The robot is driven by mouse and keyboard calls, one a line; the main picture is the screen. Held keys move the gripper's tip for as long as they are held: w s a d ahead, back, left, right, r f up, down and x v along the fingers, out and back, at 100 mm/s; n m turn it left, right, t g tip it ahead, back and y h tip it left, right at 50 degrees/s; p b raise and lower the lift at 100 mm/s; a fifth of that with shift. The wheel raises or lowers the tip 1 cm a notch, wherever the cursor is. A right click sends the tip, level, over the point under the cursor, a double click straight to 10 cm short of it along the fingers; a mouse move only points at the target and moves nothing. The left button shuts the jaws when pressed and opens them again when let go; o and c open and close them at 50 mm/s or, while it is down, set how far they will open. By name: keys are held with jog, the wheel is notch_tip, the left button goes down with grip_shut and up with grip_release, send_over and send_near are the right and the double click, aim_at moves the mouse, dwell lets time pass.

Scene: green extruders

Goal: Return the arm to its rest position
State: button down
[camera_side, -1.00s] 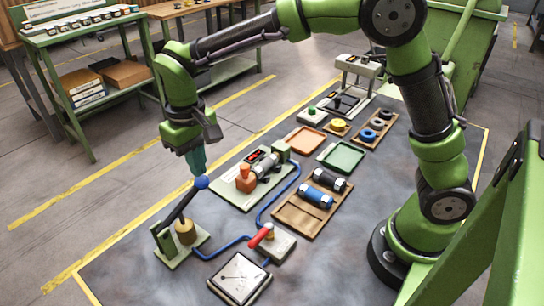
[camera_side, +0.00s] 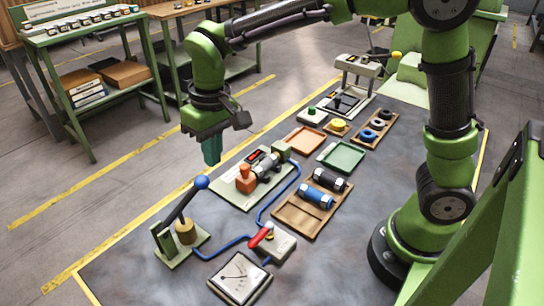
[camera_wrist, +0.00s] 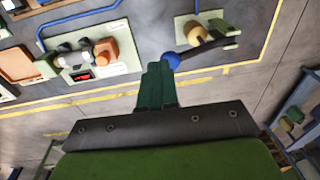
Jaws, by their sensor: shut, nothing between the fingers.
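My gripper (camera_side: 211,151) is shut and empty, with its teal fingers pressed together and pointing down. In the side view it hangs in the air above the table's left edge, behind and above the lever's blue ball (camera_side: 201,182). The lever with its black arm stands tilted on a pale green base (camera_side: 183,253). In the wrist view the shut fingers (camera_wrist: 158,72) reach up the middle, with the blue ball (camera_wrist: 172,60) just beyond their tips. I cannot tell the exact gap, but the side view shows them apart.
A plate with an orange block (camera_side: 246,180) lies right of my gripper. A wooden tray (camera_side: 296,216) holds blue and black cylinders. A gauge (camera_side: 239,278) and a red-handled valve (camera_side: 261,237) sit in front. Orange (camera_side: 305,139) and green (camera_side: 342,158) trays lie farther back. Air above is free.

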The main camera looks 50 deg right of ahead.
jog(key=s+d+r+m+t, duration=0.2)
jog(key=s+d+r+t, duration=0.1)
jog(key=s+d, duration=0.3)
jog(key=s+d+r+m+t+y, duration=0.1)
jog(key=s+d+r+m+t, duration=0.1)
jog(key=s+d, duration=0.5)
jog(key=shift+s+d+r+t, duration=0.2)
jog(key=shift+s+r+t, duration=0.2)
jog(key=shift+s+t, duration=0.4)
